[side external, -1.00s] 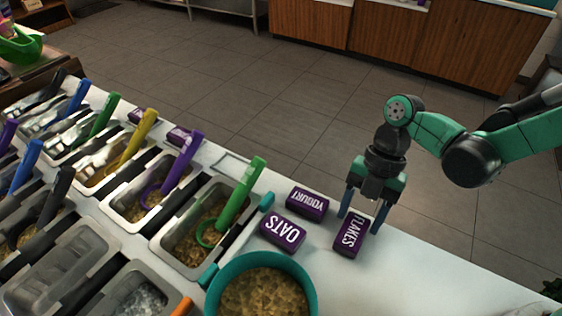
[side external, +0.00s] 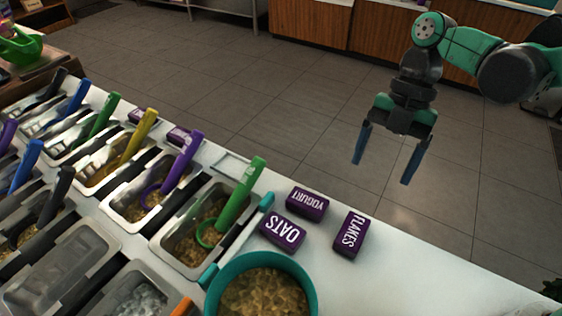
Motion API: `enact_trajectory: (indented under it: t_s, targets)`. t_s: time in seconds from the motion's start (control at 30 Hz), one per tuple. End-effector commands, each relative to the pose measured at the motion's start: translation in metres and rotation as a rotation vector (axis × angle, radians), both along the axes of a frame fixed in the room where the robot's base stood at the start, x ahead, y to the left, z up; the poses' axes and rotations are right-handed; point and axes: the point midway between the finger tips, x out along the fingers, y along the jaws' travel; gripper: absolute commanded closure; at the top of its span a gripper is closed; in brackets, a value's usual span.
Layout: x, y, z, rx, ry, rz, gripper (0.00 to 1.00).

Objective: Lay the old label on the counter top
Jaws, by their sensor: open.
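The FLAKES label (side external: 351,235) is the rightmost. The OATS label (side external: 282,232) lies in front of the YOGURT label, near the topping pans. I cannot tell from the picture which one is the old label. My gripper (side external: 388,170) is open and empty, raised above and apart from the FLAKES label, with its two blue fingers spread wide.
A teal bowl of crumbly topping (side external: 264,262) stands at the front. Metal pans with coloured-handled scoops fill the left, including a green scoop (side external: 240,195) by the labels. An empty label holder (side external: 233,163) sits behind the pans. The counter to the right is clear.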

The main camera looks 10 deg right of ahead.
Motion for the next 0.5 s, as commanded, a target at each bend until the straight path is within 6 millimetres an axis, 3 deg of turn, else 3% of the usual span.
enact_trajectory:
  t_s: [0.3, 0.37, 0.5]
  targets:
    - [0.006, -0.010, 0.025, -0.018, -0.007, -0.063, 0.20]
    - [0.005, -0.016, 0.029, -0.047, -0.019, -0.169, 0.20]
    - [-0.002, -0.039, 0.037, -0.131, -0.072, -0.638, 0.20]
